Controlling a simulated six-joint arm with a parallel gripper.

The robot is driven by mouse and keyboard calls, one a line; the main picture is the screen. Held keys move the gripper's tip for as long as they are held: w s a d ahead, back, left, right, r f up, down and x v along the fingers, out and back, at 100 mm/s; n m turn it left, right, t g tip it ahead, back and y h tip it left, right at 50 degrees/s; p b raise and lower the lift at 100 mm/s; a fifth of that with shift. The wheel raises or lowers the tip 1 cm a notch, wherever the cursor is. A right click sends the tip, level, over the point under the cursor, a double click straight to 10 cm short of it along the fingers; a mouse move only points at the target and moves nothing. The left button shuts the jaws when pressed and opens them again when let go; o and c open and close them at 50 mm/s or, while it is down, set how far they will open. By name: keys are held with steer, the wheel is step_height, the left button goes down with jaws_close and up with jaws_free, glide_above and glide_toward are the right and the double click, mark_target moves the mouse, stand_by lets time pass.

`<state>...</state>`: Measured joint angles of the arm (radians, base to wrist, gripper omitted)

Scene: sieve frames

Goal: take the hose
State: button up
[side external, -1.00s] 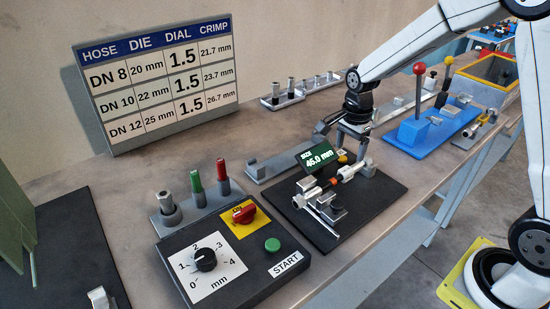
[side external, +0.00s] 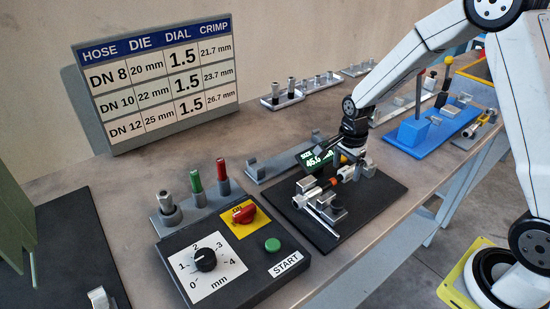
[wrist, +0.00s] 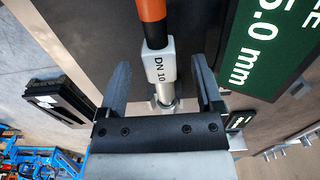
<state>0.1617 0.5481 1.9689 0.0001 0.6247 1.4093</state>
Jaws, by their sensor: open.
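The hose (side external: 336,182) is a short orange and black piece with silver end fittings. It lies across a gauge stand on a black plate (side external: 385,193). In the wrist view its orange part (wrist: 152,10) is at the top, and a silver fitting (wrist: 158,67) marked DN 10 is below. My gripper (side external: 345,160) is over the right end of the hose. In the wrist view the open jaws (wrist: 160,62) stand on either side of the fitting, with gaps visible. I cannot tell how far down the fingers reach. My gripper partly hides the green size display (side external: 312,161).
A control box (side external: 240,280) with dial, red switch and green button stands front left. Behind it is a rack (side external: 172,222) with several tools. A grey cradle (side external: 280,165) lies behind the plate. A blue fixture (side external: 440,130) is at the right. A chart board (side external: 155,80) stands at the back.

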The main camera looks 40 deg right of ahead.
steer(key=shift+f, duration=0.75)
jaws_close()
